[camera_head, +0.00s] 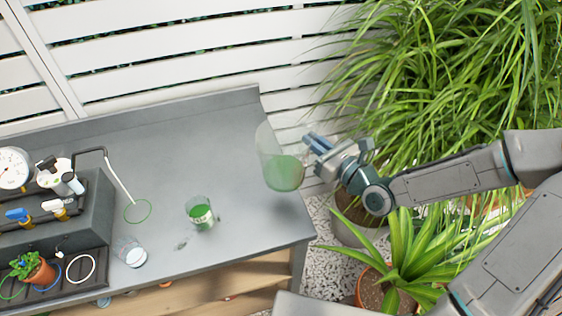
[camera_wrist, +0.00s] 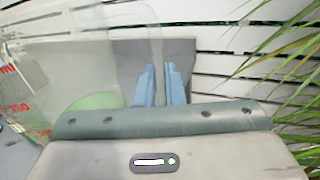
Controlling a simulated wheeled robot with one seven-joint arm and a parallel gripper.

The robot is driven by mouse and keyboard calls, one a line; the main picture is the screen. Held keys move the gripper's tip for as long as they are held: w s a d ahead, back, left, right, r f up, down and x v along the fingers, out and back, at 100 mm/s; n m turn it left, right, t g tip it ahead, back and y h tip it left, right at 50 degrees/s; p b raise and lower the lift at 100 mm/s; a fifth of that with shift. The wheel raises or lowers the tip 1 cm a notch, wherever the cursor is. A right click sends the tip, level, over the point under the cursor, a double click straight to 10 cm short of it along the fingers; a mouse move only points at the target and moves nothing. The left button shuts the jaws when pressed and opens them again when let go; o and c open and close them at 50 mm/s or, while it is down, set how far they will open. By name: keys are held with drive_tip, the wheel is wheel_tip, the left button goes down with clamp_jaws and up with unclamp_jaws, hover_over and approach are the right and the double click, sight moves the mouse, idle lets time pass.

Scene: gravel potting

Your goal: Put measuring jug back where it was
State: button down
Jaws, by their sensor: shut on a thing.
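The measuring jug (camera_head: 283,172) is clear, with green in its lower part. It is held above the right end of the grey table, with a shadow on the tabletop below. My gripper (camera_head: 318,143) is on the jug's right side, its blue fingers shut on it; the exact grip, probably at the handle, is hard to see. In the wrist view the jug (camera_wrist: 95,60) fills the left side, with red markings at its far left edge. The blue fingers (camera_wrist: 161,85) are close together beside its wall.
A green-filled cup (camera_head: 200,213) and a clear glass with white contents (camera_head: 132,254) stand on the table (camera_head: 170,150). A green ring (camera_head: 138,211) lies bare near a bent spout. A gauge station (camera_head: 75,215) and potted plant (camera_head: 38,270) are left. Large plants crowd the right.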

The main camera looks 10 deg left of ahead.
drive_tip(key=shift+w+a+f+b, duration=0.25)
drive_tip(key=shift+w+a+f, duration=0.2)
drive_tip(key=shift+a+f, duration=0.9)
drive_tip(key=shift+w+a+f+b, duration=0.2)
drive_tip(key=shift+w+a+f, duration=0.3)
drive_tip(key=shift+a+f, duration=0.9)
drive_tip(key=shift+w+a+f+b, duration=0.25)
drive_tip(key=shift+w+a+f, duration=0.2)
drive_tip(key=shift+a+f, duration=0.9)
drive_tip(key=shift+d+f, duration=0.35)
drive_tip(key=shift+f, duration=0.15)
drive_tip(key=c, duration=1.5)
unclamp_jaws()
drive_tip(key=shift+c, duration=0.2)
